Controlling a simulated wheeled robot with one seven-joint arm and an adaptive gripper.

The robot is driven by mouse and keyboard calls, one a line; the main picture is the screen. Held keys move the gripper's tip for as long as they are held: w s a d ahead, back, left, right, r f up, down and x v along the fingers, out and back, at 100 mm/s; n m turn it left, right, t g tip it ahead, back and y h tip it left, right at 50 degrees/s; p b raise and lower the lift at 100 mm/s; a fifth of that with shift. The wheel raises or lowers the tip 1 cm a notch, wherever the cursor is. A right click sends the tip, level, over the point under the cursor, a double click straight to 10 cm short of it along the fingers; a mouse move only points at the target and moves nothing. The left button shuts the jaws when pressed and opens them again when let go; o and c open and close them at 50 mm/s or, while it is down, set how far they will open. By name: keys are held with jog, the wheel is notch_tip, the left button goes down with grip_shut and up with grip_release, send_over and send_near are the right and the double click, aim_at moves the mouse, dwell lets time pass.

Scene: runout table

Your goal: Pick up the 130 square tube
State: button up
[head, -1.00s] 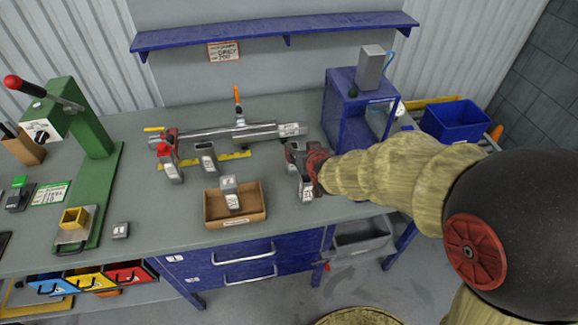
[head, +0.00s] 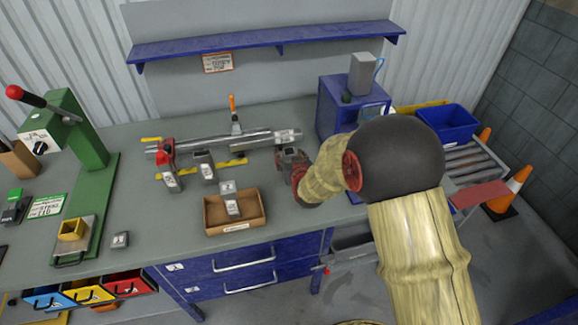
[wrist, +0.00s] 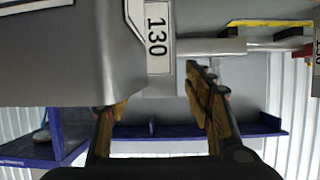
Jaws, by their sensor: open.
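A grey square tube with a white label reading 130 (wrist: 60,55) fills the upper left of the wrist view, very close to the camera. My gripper (wrist: 150,95) is open, its wooden-looking finger pads apart at the tube's lower edge; I cannot tell whether they touch it. In the head view my gripper (head: 287,163) is at the right of the bench, largely hiding a grey piece (head: 292,155). Another label reading 130 (wrist: 317,50) is cut off at the wrist view's right edge.
Grey tube pieces (head: 204,166) and a red-topped one (head: 169,178) stand left of my gripper. A cardboard box (head: 248,222) holds a labelled piece. A long silver bar (head: 215,142) lies behind. A blue cabinet (head: 335,107) stands at the back right.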

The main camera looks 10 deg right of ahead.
jog(key=shift+w+f, duration=0.25)
jog(key=shift+w, duration=0.25)
jog(key=shift+c, duration=0.4)
grip_shut()
